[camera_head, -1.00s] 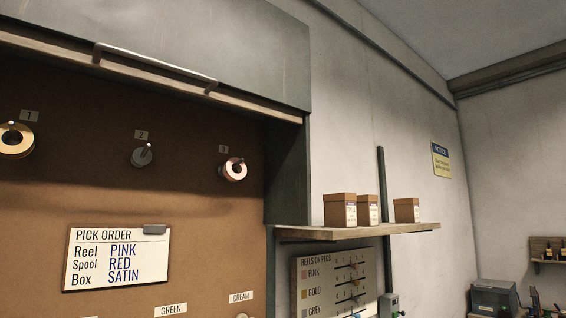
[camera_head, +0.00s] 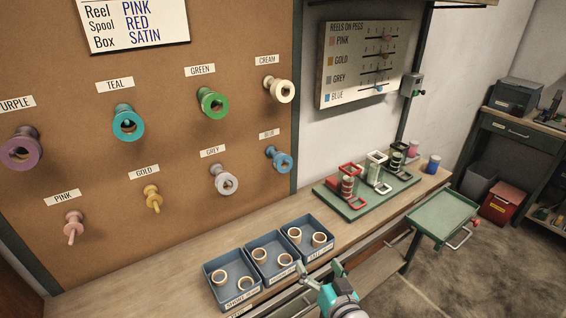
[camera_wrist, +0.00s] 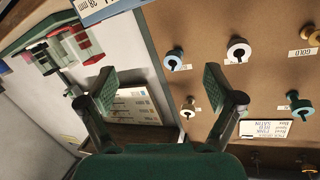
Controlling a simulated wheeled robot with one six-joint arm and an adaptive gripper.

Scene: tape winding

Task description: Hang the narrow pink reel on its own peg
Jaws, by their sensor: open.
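A pink piece (camera_head: 74,222), a small disc with a thin rod sticking out, is on the brown board under the PINK label (camera_head: 63,198). I cannot tell whether it is a bare peg or carries a reel. My gripper (camera_head: 323,273) is at the bottom of the head view, above the bench front near the trays. In the wrist view my gripper (camera_wrist: 166,88) has its two fingers wide apart with nothing between them. No loose narrow pink reel is clearly visible.
Blue trays (camera_head: 262,287) hold tan rings on the bench. A green rack (camera_head: 372,205) with red, white and dark frames stands to their right, beside pink (camera_head: 413,149) and blue (camera_head: 433,164) cylinders. Coloured reels hang on the board. A green side table (camera_head: 441,216) stands right.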

